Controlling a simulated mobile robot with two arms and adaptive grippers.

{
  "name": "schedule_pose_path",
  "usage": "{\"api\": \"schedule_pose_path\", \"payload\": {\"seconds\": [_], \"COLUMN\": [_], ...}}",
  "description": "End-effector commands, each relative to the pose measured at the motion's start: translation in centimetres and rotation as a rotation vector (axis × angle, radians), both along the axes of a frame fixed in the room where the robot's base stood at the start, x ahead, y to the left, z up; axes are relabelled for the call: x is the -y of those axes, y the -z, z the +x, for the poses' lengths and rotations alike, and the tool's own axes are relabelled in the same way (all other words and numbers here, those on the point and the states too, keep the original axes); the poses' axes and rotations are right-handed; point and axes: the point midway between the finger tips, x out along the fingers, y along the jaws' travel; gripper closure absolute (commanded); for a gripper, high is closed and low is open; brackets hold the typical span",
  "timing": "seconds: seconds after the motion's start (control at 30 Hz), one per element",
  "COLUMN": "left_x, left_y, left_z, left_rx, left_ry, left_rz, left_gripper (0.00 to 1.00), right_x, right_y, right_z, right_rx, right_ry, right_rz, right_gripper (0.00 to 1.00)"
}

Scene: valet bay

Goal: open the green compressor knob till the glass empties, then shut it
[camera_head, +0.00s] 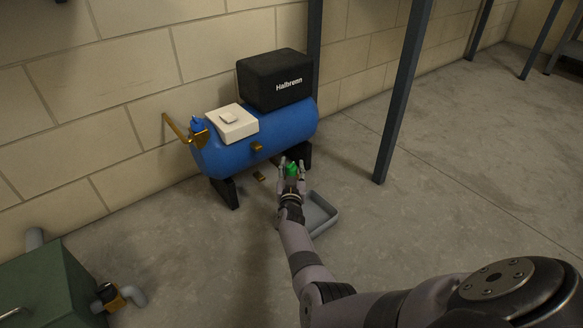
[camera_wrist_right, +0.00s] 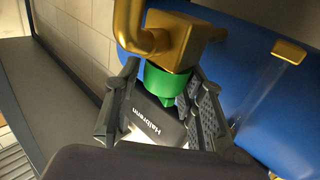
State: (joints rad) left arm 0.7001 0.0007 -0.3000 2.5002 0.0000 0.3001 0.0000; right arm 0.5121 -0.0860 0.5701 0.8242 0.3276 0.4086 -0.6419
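The green knob (camera_wrist_right: 166,82) sits on a brass valve (camera_wrist_right: 177,42) in the right wrist view. It also shows as a small green spot in the head view (camera_head: 291,169), at the blue compressor's (camera_head: 225,153) front right. My right gripper (camera_wrist_right: 160,108) is open, with one finger on each side of the knob; a gap shows at the left finger, and contact at the right finger is unclear. A pale, see-through strip (camera_wrist_right: 256,98), perhaps the glass, runs down from a brass fitting (camera_wrist_right: 289,52); its level cannot be read. My left gripper is not in view.
A grey tray (camera_head: 328,222) lies on the floor beside my right wrist. A black box (camera_head: 262,93) marked Halbrenn and a white box (camera_head: 240,130) sit on the compressor. A dark post (camera_head: 400,100) stands to its right. A green cabinet (camera_head: 45,295) stands lower left.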

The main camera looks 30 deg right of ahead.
Motion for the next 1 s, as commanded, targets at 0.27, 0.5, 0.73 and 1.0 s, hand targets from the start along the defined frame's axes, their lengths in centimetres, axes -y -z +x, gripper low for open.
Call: {"api": "schedule_pose_path", "payload": {"seconds": [0.27, 0.5, 0.73, 1.0], "left_x": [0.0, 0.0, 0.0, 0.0], "left_y": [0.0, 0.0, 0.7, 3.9], "left_z": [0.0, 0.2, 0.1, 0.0], "left_rx": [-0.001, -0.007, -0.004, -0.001], "left_ry": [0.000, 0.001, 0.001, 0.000], "left_rz": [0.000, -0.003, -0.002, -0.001], "left_gripper": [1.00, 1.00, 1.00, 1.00], "right_x": [-0.1, -0.1, 0.3, 0.5], "right_y": [0.0, 0.0, 0.1, 0.6], "right_z": [0.1, 0.1, 0.0, 0.0], "right_rx": [0.000, 0.000, 0.003, 0.002], "right_ry": [-0.002, -0.005, -0.066, -0.247], "right_rz": [0.002, 0.003, -0.006, -0.010], "right_gripper": [0.47, 0.47, 0.47, 0.47]}}
